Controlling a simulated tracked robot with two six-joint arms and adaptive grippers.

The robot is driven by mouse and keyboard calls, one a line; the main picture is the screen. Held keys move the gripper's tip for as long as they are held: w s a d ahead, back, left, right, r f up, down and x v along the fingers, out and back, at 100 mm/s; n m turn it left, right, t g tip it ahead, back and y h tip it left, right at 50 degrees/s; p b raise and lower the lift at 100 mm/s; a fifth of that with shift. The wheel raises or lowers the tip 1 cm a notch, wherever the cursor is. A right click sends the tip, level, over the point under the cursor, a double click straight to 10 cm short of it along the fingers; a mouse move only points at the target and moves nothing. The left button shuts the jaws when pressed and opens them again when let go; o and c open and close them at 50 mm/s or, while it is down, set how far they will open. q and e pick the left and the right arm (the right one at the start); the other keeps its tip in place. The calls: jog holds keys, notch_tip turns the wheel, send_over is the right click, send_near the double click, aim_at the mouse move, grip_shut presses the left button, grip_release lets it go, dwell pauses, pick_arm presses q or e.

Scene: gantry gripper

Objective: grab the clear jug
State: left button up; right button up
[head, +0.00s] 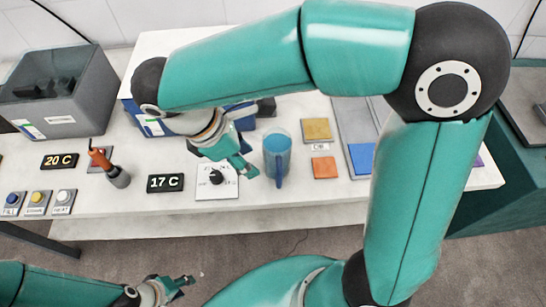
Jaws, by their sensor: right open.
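The clear jug (277,152) stands upright on the white table, right of the picture's middle, with blue showing inside and a blue handle facing the front. My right gripper (247,160) is open just left of the jug, with its fingers pointing towards it. A small gap shows between the fingertips and the jug, and nothing is seen between the fingers. My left gripper (183,285) is low at the bottom left, in front of the table and away from the jug. Its fingers are too small to tell whether they are open.
A dial panel (217,183) lies under my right gripper. Yellow (317,130) and orange (325,167) squares lie right of the jug. A grey bin (75,105), a red-handled lever (100,158), temperature displays (165,183) and buttons (38,198) are on the left. My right arm hides much of the back.

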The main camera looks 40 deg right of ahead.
send_near(278, 183)
jog(key=x, duration=0.5)
jog(key=shift+b, duration=0.3)
jog(key=shift+w+x, duration=0.15)
jog(key=shift+x, duration=1.2)
jog(key=shift+w+x, duration=0.15)
jog(key=shift+x, duration=1.2)
grip_shut()
